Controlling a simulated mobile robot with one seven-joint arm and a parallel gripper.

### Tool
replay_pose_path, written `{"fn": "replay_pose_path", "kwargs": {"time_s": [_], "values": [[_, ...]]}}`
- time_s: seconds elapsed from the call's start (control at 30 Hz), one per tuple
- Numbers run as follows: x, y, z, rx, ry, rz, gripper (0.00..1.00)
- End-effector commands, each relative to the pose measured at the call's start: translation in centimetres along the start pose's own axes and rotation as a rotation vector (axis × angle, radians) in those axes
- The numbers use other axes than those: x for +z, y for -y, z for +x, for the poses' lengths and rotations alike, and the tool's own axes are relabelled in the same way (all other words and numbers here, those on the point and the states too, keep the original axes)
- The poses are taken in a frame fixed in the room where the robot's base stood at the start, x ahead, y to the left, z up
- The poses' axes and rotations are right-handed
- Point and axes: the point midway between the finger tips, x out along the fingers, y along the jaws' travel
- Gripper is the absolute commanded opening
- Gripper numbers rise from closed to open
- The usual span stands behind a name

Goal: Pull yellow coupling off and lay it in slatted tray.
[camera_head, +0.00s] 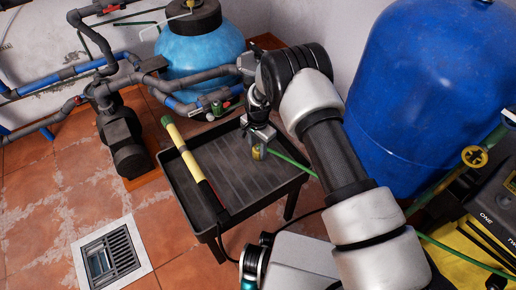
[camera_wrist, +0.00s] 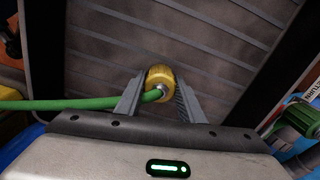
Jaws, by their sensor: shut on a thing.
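The yellow coupling (camera_wrist: 159,76) is between the fingertips of my gripper (camera_wrist: 158,98) in the wrist view, and the gripper is shut on it. A green hose (camera_wrist: 75,104) runs from the coupling's metal end off to the left in that view. In the head view my gripper (camera_head: 259,143) points down over the slatted tray (camera_head: 238,184), with the coupling (camera_head: 258,153) at its tips. The ribbed floor of the tray (camera_wrist: 110,50) lies behind the coupling in the wrist view. I cannot tell whether the coupling touches the tray floor.
A yellow and black tube with a green end (camera_head: 187,155) lies along the tray's left side. A blue tank (camera_head: 430,90) stands at right, a light blue vessel (camera_head: 200,50) behind. A pump (camera_head: 122,135) and floor drain (camera_head: 112,255) are at left. The tray's middle is clear.

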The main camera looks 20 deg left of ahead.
Motion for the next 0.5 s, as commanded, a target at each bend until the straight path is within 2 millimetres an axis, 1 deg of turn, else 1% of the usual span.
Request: {"fn": "replay_pose_path", "kwargs": {"time_s": [0.37,0.4,0.47,0.5], "values": [[-0.04,0.06,0.73,-0.001,-0.001,0.000,0.08],[-0.04,0.08,0.72,-0.002,-0.001,0.000,0.38],[-0.04,0.07,0.71,-0.002,-0.001,0.000,0.48],[-0.04,0.07,0.71,-0.001,-0.001,0.000,0.55]]}}
